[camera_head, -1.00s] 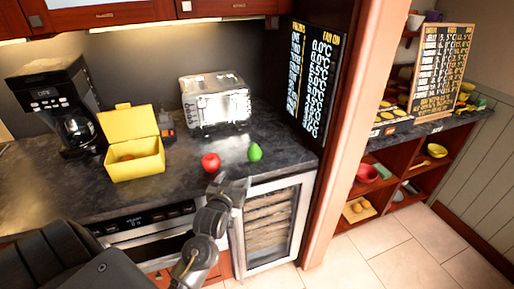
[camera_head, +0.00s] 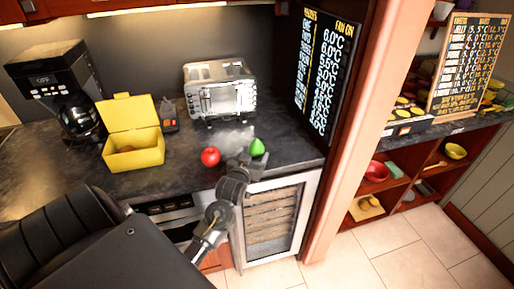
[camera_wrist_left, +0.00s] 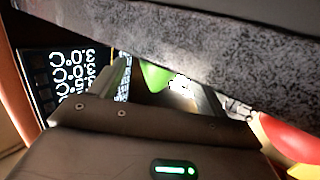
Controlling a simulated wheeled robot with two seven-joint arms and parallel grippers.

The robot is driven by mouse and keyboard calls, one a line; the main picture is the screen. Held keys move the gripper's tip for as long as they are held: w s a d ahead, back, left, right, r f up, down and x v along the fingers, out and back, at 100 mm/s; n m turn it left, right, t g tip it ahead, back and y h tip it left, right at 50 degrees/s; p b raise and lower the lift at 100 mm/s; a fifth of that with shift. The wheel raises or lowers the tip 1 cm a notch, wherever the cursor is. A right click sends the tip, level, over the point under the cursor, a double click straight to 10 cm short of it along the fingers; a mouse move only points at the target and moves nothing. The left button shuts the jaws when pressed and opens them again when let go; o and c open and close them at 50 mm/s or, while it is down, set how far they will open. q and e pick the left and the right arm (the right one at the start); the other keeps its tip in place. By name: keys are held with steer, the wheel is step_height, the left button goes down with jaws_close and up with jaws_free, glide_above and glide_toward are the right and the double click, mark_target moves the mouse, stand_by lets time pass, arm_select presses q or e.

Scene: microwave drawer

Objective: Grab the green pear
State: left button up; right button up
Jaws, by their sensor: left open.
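The green pear (camera_head: 257,147) sits on the dark counter (camera_head: 190,178) near its front edge, to the right of a red apple (camera_head: 210,157). My left gripper (camera_head: 246,158) is at the counter edge, just in front of the pear. In the left wrist view its fingers are open, and the pear (camera_wrist_left: 155,76) shows in the gap between them, partly hidden. I cannot tell whether a finger touches it. The apple (camera_wrist_left: 291,136) shows at the right of that view. My right gripper is not in view.
A yellow open box (camera_head: 133,158) stands left of the apple, beside a coffee maker (camera_head: 62,92). A silver toaster (camera_head: 220,90) stands behind the fruit. A black price board (camera_head: 322,72) is to the right. A glass-door cooler (camera_head: 272,222) lies below the counter.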

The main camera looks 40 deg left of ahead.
mark_target(254, 151)
arm_select(q)
steer(key=shift+w+r, duration=0.1)
steer(key=shift+r, duration=0.1)
steer(key=p+x, duration=0.2)
steer(key=x, duration=0.3)
steer(key=shift+a, duration=0.1)
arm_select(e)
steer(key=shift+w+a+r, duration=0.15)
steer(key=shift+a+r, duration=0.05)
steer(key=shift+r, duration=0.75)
arm_select(q)
steer(key=shift+c, duration=0.5)
steer(key=c, duration=0.9)
steer(key=shift+c, duration=0.5)
steer(key=shift+r, duration=0.1)
